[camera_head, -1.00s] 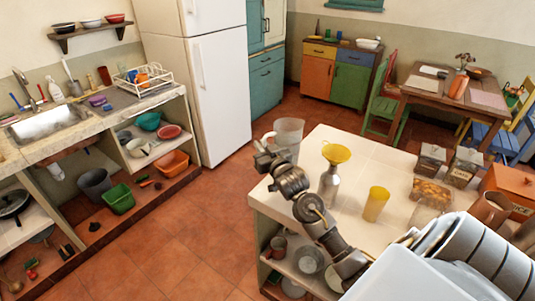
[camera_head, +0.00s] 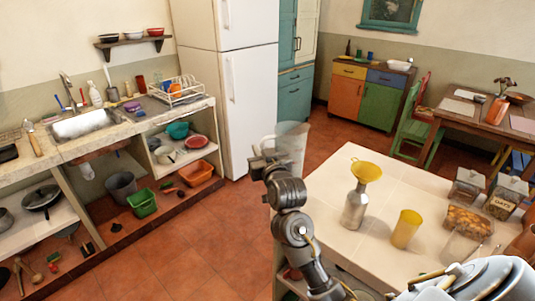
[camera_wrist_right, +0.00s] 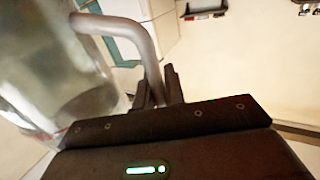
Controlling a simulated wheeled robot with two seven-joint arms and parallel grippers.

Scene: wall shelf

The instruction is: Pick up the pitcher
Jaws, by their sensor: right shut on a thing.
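The pitcher (camera_head: 293,143) is a clear, see-through vessel with a curved handle. In the head view it is held upright or nearly so, in front of the fridge's right side and left of the white table. My right gripper (camera_head: 268,163) is at its near left side. In the right wrist view the pitcher's body (camera_wrist_right: 50,75) fills the left, and its handle (camera_wrist_right: 140,30) runs down to my right gripper (camera_wrist_right: 160,88), which is shut on it. The handle's lower end is hidden. My left gripper is not in view.
The white table (camera_head: 318,205) bears a metal bottle (camera_head: 354,208) with a yellow funnel (camera_head: 366,172), a yellow cup (camera_head: 406,229) and jars. The sink counter (camera_head: 110,128) stands at the left, beside the fridge (camera_head: 250,100).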

